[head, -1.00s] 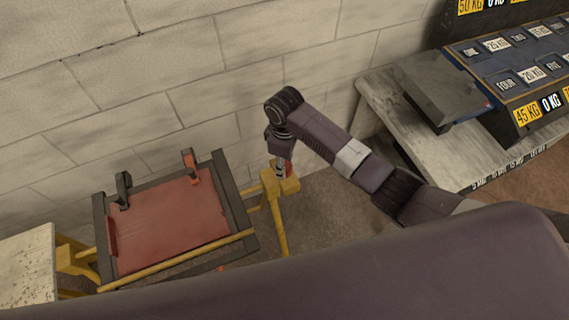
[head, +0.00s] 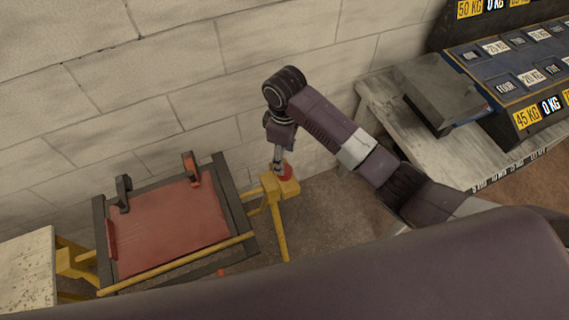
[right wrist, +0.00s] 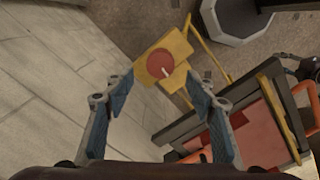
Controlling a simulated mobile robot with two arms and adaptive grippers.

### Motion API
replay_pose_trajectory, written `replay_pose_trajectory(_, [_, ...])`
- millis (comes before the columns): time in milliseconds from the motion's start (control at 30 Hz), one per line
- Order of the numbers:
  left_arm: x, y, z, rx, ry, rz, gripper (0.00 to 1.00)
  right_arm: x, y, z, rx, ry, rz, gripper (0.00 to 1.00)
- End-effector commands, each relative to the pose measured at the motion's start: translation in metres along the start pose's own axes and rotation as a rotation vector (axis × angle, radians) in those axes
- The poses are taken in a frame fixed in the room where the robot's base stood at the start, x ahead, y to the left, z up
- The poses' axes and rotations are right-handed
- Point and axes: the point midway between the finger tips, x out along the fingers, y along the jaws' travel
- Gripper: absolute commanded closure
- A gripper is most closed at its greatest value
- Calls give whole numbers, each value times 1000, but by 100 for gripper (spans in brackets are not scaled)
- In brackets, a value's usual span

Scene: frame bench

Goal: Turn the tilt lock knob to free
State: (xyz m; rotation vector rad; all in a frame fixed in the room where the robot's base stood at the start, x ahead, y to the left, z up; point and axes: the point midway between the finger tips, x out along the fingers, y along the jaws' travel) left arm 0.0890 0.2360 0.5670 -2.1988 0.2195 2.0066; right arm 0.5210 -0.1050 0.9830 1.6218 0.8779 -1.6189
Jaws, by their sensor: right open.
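The tilt lock knob (head: 285,171) is a round red knob on top of a yellow block (head: 287,188) beside the tilting frame. In the right wrist view the knob (right wrist: 160,65) shows from above with a white pointer mark slanting toward the lower right. My right gripper (head: 278,165) is over the knob and hides part of it in the head view. In the right wrist view the right gripper (right wrist: 158,85) is open, its two blue-padded fingers apart with the knob beyond and between them. I cannot tell the exact gap.
The dark frame with a red panel (head: 170,225) stands left of the knob on yellow supports. A block wall (head: 190,60) is close behind. A grey bench (head: 385,110) and a weight-label board (head: 510,70) are at the right.

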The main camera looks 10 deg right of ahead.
Motion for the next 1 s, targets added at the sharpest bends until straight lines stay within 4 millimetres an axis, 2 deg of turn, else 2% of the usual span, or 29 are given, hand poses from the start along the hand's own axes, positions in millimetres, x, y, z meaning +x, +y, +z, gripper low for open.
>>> replay_pose_trajectory(100, [0, 0, 0, 0, 1, 0, 66, -25, 0, -1, -2, 3, 2, 49])
replay_pose_trajectory(333, [0, 1, -1, 0, 1, 1, 66, -51, 0, 0, -1, 1, 0, 49])
replay_pose_trajectory(1000, [0, 1, -1, 1, 1, 1, 66, -52, -3, 0, 2, 5, -3, 49])
